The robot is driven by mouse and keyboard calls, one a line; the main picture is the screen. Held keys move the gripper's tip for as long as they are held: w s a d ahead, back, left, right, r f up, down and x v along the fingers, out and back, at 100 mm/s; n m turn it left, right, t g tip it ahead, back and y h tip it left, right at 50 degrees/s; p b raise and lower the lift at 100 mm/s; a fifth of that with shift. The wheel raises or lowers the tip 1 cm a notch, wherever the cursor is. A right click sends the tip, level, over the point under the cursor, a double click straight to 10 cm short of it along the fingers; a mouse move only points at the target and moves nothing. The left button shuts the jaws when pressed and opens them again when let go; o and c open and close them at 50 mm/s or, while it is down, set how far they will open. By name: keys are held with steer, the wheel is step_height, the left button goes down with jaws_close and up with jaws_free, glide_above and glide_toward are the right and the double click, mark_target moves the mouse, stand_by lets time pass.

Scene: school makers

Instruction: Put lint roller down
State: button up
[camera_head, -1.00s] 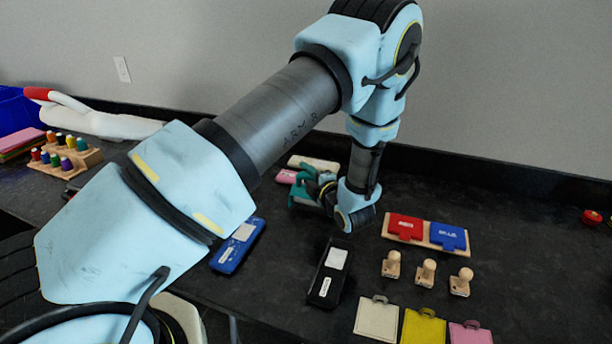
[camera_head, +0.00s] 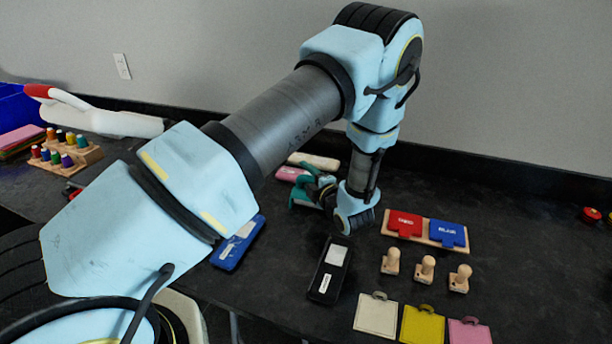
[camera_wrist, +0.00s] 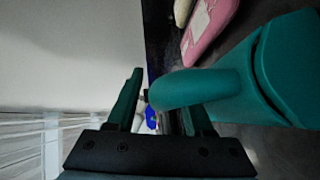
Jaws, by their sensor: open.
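The lint roller appears to be the teal-handled thing; in the wrist view its thick rounded handle (camera_wrist: 270,75) fills the right side. The handle's narrow end reaches in front of my gripper (camera_wrist: 162,95). The left finger stands apart from the handle; the right finger is partly hidden behind it, so I cannot tell whether they touch. In the head view, my gripper (camera_head: 312,188) is low over the counter beyond the black case. Teal parts show there, but roller and fingers are hard to tell apart. My gripper is open.
A pink case (camera_head: 291,174) and a cream case (camera_head: 314,161) lie just behind my gripper. A blue case (camera_head: 238,243) and a black case (camera_head: 329,270) lie nearer. Wooden stamps (camera_head: 424,269) and a red-and-blue sign board (camera_head: 428,231) are right.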

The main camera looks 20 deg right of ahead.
steer(key=shift+r, duration=0.1)
steer(key=s+r+b, duration=0.1)
steer(key=s+b, duration=0.3)
steer(key=s, duration=0.7)
steer(key=shift+s+d+r+b, duration=0.3)
steer(key=shift+s+d+b, duration=0.05)
steer(key=shift+s+d, duration=0.1)
steer(key=shift+o, duration=0.3)
